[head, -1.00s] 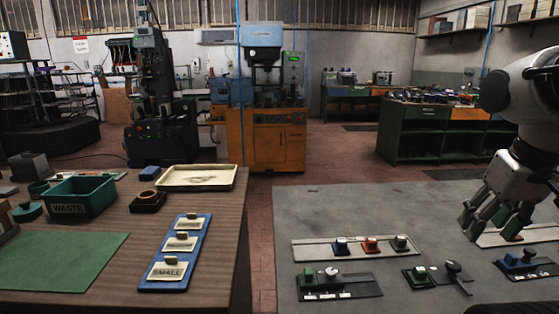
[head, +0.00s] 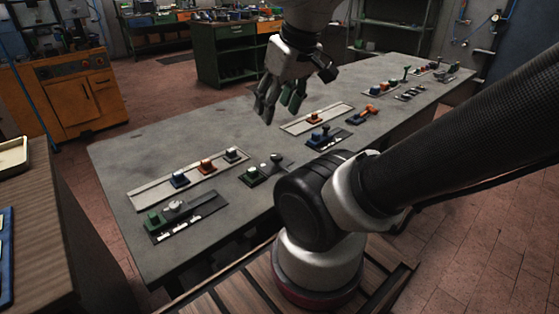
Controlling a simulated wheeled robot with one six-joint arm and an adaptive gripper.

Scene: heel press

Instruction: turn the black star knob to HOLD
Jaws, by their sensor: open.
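My gripper (head: 279,104) hangs above the back middle of the long grey bench (head: 135,152), fingers pointing down, spread and empty. It is apart from every control. A small plate with a green block (head: 250,177) and a dark knob on a stalk (head: 276,160) lies on the bench in front of and below my gripper. A blue-black control (head: 320,138) with a dark top sits to its right. I cannot tell which dark knob is the black star knob. No HOLD mark is readable at this size.
A dark panel with a green block and a pale knob (head: 174,206) lies at the bench's front left. Behind it is a pale rail (head: 150,193) with blue, orange and grey blocks. More controls line the right end. My arm hides part of the bench's front edge.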

